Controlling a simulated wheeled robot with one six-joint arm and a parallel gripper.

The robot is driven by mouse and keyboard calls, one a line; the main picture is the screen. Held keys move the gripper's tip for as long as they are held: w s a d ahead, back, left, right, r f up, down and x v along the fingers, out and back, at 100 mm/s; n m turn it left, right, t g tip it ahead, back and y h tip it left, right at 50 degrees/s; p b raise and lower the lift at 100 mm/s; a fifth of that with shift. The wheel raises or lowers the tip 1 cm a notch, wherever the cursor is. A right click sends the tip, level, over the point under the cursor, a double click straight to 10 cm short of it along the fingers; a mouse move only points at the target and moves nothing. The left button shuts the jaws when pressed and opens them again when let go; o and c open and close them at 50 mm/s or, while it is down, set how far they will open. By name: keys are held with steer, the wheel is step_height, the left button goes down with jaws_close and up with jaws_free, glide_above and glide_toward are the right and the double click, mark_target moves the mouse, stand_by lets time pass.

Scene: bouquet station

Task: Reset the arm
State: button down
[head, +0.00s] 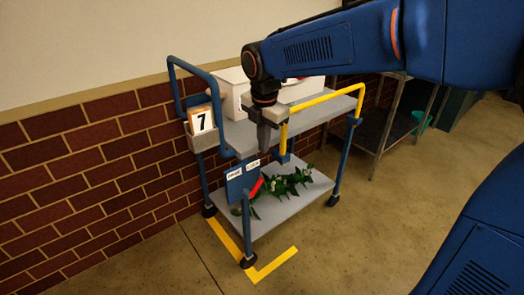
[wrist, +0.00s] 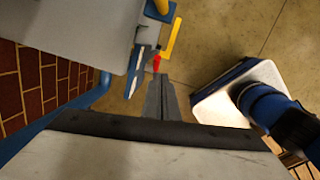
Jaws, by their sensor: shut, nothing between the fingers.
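My gripper (head: 264,140) points down in the head view, in front of the cart's upper shelf, with its fingers together and nothing between them. In the wrist view the closed fingers (wrist: 160,92) show at the centre, beside the cart's edge. My blue arm reaches in from the upper right of the head view. The cart (head: 212,150) has a blue frame and grey shelves. A blue panel with white labels (head: 241,179) hangs below the gripper at the cart's near side, with a red piece (head: 256,187) beside it.
Leafy stems with white blooms (head: 285,184) lie on the lower shelf. A white box (head: 232,92) stands on the upper shelf. A yellow rail (head: 325,99) rises close to the gripper. A number 7 card (head: 201,120) is at the left. Open floor (head: 345,235) lies in front.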

stand_by(0.3)
steer(key=s+d+m+t, duration=0.2)
steer(key=s+d+m, duration=1.15)
steer(key=d, duration=0.25)
steer(key=s+d+f+m, duration=0.2)
steer(key=s+d+m, duration=0.1)
steer(key=s+m, duration=0.3)
steer(key=s+d+f+m+t, duration=0.1)
steer(key=s+d+f+m, duration=0.2)
steer(key=s+m, duration=0.3)
steer(key=shift+s+d+m, duration=0.3)
steer(key=shift+d+m, duration=0.15)
steer(key=shift+d, duration=0.2)
